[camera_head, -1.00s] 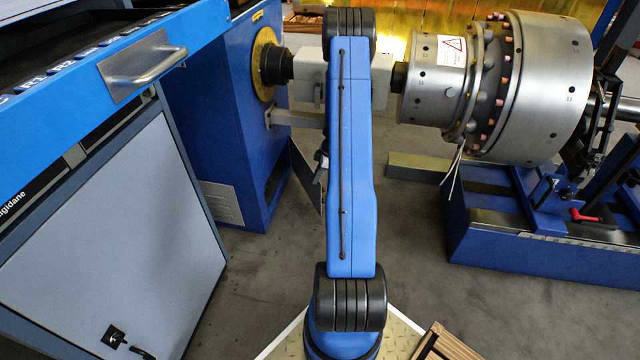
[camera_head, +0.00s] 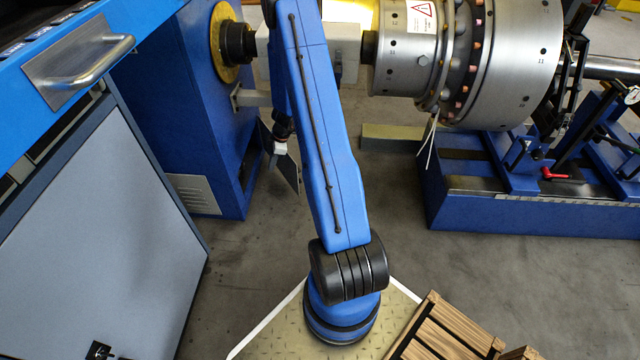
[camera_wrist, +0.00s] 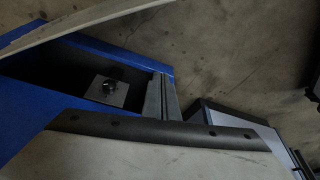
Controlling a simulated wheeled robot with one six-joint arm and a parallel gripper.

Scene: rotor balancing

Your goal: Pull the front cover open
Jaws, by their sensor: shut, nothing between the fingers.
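A cabinet stands at the left of the head view, with a large flat grey front panel (camera_head: 85,230) and a small black latch (camera_head: 100,351) at its lower edge. Above is a blue front edge with a metal handle (camera_head: 80,70). No part is labelled as the front cover, so I cannot tell which it is. My gripper (camera_wrist: 160,76) shows in the wrist view as two grey fingers side by side, shut and empty. They are in front of a blue-edged dark recess with a metal plate (camera_wrist: 107,91).
A blue machine housing (camera_head: 205,120) stands behind the cabinet. A large metal rotor (camera_head: 500,60) is at the upper right above a blue base (camera_head: 470,205). A wooden pallet (camera_head: 440,330) lies at the lower right. Grey floor between is clear.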

